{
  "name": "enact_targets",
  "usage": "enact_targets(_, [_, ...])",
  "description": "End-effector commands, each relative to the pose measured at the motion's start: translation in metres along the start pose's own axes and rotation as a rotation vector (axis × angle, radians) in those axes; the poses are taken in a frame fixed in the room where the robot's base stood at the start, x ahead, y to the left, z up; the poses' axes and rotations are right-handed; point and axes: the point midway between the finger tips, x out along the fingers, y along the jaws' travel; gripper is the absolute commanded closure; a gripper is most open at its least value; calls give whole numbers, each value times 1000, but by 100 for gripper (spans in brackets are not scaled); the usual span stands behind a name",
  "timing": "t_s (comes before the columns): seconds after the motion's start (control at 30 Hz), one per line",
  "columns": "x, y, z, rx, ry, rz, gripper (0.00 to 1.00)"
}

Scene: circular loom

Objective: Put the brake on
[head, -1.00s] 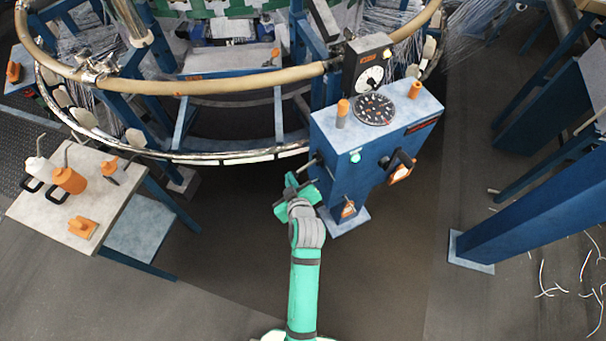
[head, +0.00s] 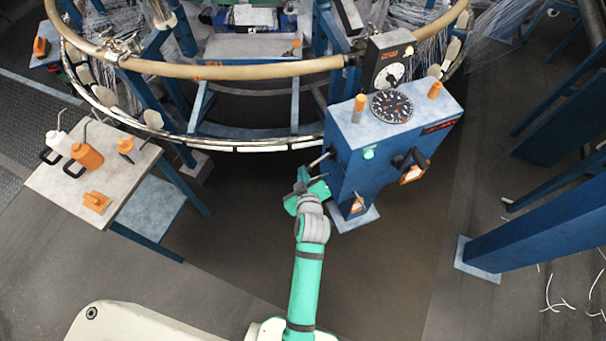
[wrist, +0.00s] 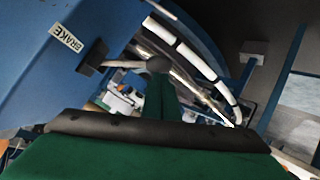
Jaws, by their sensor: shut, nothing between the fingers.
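The brake lever (head: 320,161) is a thin rod sticking out from the left side of the blue control cabinet (head: 352,172). In the wrist view the white BRAKE label (wrist: 67,38) sits on the blue panel beside the lever's black mount (wrist: 92,57). The pale lever rod (wrist: 122,64) runs right from the mount toward a dark round knob (wrist: 158,64). My gripper (head: 311,180) is shut and empty, just below and left of the lever in the head view. In the wrist view its green fingers (wrist: 159,96) overlap the knob's lower edge; I cannot tell whether they touch.
The large ring of the loom (head: 250,70) curves behind the cabinet. A blue post (head: 540,222) stands at right. The cabinet's front has another black handle (head: 412,158). The floor between table and cabinet is clear.

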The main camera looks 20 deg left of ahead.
Motion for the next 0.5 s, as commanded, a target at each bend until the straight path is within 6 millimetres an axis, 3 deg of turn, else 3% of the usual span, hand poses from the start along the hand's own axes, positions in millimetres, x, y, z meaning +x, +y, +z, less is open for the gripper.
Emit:
enact_targets(0.13, [-3, -3, 0, 1, -10, -7, 100])
enact_targets(0.27, [-14, -2, -16, -1, -4, -3, 100])
enact_targets(0.37, [-28, -1, -31, -1, 0, 0, 100])
enact_targets(0.5, [-60, -3, -28, 0, -2, 0, 100])
